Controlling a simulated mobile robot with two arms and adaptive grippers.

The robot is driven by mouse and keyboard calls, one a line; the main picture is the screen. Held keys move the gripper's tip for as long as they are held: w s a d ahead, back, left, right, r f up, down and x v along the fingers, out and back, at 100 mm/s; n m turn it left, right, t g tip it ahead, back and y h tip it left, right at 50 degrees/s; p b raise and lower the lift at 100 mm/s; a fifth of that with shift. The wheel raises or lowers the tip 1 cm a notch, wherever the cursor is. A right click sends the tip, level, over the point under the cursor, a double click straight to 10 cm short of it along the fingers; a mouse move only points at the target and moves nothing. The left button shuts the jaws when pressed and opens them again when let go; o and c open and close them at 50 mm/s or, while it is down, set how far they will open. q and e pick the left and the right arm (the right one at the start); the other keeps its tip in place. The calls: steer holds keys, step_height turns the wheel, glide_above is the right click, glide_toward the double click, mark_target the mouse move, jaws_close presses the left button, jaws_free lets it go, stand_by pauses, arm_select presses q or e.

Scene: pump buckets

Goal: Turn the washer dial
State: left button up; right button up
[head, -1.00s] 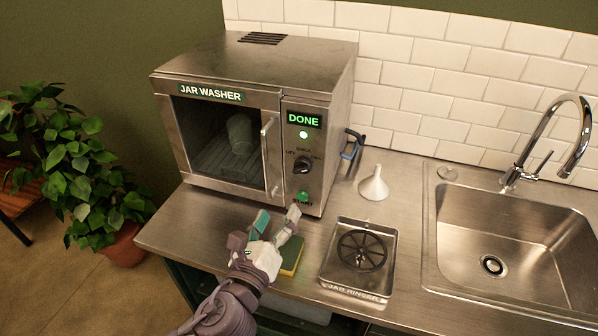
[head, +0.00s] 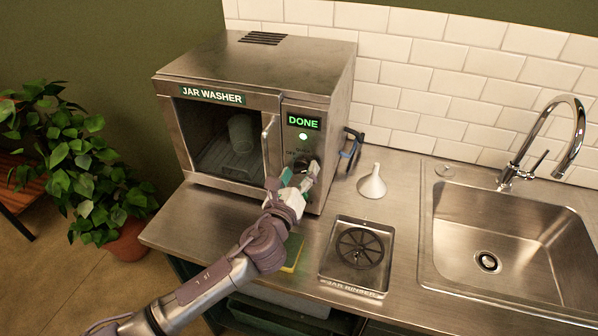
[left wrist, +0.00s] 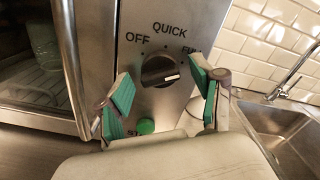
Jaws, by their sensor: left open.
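The jar washer (head: 245,60) stands on the counter with its door shut and a green DONE sign lit. Its dark round dial (left wrist: 160,71) is on the front panel, between the OFF, QUICK and partly hidden right-hand labels. The dial's light pointer mark points to the right, below the right-hand label. My left gripper (head: 300,178) is open in front of the panel; in the left wrist view its green-padded fingers (left wrist: 162,97) stand on either side of the dial, apart from it. In the head view the gripper partly hides the dial. My right gripper is not in view.
A green start button (left wrist: 146,126) sits below the dial. The door handle (head: 267,150) is just left of the gripper. A white funnel (head: 372,184), jar rinser (head: 358,258), sponge (head: 293,252) and sink (head: 500,225) are on the counter. A jar (head: 240,132) shows inside the washer.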

arm_select(q)
steer(key=c, duration=1.2)
steer(key=shift+o, duration=0.2)
